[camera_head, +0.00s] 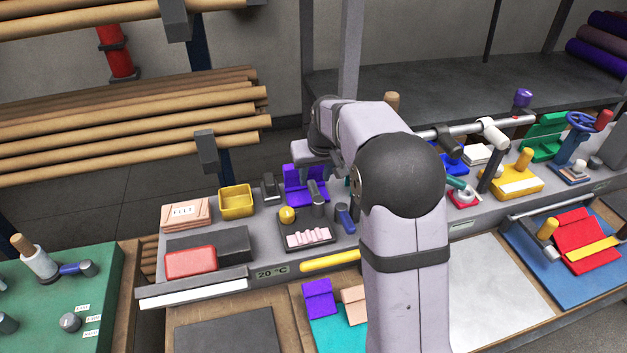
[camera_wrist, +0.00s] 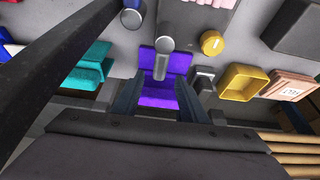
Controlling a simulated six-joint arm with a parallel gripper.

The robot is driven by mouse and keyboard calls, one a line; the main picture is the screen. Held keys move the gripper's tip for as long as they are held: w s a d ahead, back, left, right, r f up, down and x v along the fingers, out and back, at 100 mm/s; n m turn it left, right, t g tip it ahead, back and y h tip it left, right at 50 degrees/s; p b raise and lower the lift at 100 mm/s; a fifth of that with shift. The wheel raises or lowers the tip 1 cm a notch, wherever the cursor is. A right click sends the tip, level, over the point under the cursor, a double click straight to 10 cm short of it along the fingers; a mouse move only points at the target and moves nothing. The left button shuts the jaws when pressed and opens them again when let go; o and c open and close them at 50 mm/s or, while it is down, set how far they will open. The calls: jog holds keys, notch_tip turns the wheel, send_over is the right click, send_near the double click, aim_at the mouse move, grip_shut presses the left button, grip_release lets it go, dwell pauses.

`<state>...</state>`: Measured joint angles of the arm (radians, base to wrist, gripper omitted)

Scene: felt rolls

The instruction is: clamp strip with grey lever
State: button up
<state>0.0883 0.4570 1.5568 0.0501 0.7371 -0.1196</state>
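A purple felt strip (camera_head: 303,188) lies at the back of the grey bench, partly hidden in the head view; it also shows in the wrist view (camera_wrist: 164,91). A grey lever with a rounded end (camera_head: 317,192) stands in front of the strip. In the wrist view the grey lever (camera_wrist: 161,60) overlaps the strip's middle. My gripper (camera_wrist: 158,98) is open and empty, its two fingers on either side of the purple strip in the wrist view. In the head view my arm hides much of the gripper. Whether the fingers touch anything cannot be told.
A blue-handled lever (camera_head: 345,219), a yellow knob (camera_head: 287,214) and a pink sample tray (camera_head: 308,236) stand close by. A black block (camera_head: 268,188) and a yellow bin (camera_head: 236,201) are to the left.

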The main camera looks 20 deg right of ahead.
aim_at(313, 185)
jog(key=shift+p+x, duration=0.65)
jog(key=shift+x, duration=1.65)
jog(key=shift+c, duration=0.3)
jog(key=shift+r, duration=0.1)
grip_shut()
